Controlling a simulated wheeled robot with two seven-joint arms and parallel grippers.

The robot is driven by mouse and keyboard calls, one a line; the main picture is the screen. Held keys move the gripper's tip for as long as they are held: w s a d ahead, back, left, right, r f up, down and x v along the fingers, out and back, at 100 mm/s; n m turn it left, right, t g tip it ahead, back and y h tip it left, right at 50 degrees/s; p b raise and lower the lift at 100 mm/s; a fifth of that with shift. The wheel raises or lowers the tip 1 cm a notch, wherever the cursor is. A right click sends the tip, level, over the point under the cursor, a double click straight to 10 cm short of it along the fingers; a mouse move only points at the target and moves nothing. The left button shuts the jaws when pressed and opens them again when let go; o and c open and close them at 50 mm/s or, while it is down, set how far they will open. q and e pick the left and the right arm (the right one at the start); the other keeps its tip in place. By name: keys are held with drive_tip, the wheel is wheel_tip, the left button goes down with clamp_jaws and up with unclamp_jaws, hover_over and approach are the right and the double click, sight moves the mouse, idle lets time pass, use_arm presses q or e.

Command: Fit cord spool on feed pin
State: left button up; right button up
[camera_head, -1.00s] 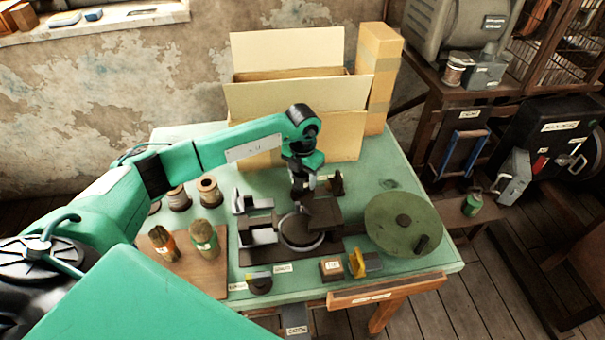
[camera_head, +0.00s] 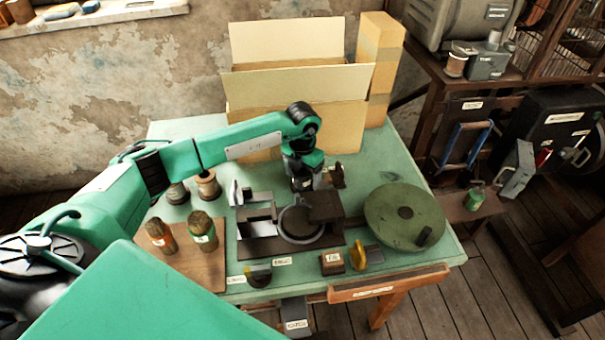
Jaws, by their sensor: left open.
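Two spool-shaped pieces stand at the table's left: a pale-topped one (camera_head: 208,186) and a darker one (camera_head: 177,193), partly behind my left arm. I cannot tell for certain which is the cord spool. The dark press (camera_head: 290,232) stands mid-table, with metal blocks and a round ring. No feed pin can be made out clearly. My left gripper (camera_head: 302,184) points down just behind the press, close to its dark upper block. It is open, with its fingertips small and partly hidden; no spool shows in it. My right gripper is not in view.
A green handwheel disc (camera_head: 390,205) lies right of the press. A wooden board (camera_head: 190,265) holds two dark-topped cylinders at front left. A small wooden block (camera_head: 332,263) and yellow piece (camera_head: 358,255) sit in front. An open cardboard box (camera_head: 340,115) stands behind.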

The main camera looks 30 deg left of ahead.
use_arm(q)
wheel_tip(320, 180, up, 12)
drive_tip(key=b, duration=0.2)
drive_tip(key=shift+b, duration=0.35)
wheel_tip(320, 180, up, 8)
drive_tip(key=p, duration=0.4)
idle(0.6)
